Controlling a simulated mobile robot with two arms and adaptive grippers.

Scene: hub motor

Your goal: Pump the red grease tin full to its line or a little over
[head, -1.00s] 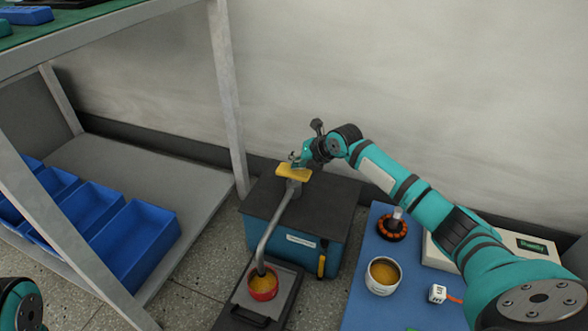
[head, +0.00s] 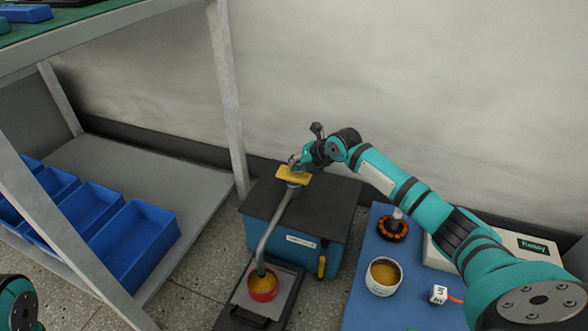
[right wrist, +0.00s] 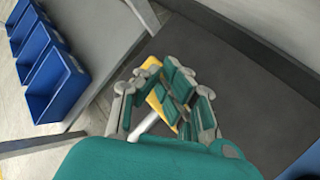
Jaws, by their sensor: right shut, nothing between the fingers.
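The red grease tin (head: 263,295) stands under the mouth of the grey spout pipe (head: 272,232) and holds yellow grease. Its fill line cannot be made out. The pipe runs up to a yellow press pad (head: 283,174) on top of the blue pump box (head: 292,250). My right gripper (head: 295,163) is shut and empty, right over the pad and seemingly pressing on it. The right wrist view shows its closed fingers (right wrist: 181,92) covering part of the yellow pad (right wrist: 150,66). My left gripper is out of view; only part of that arm shows at lower left.
The tin stands on a dark tray (head: 291,283) on the floor. Shelving with blue bins (head: 137,245) stands at left.

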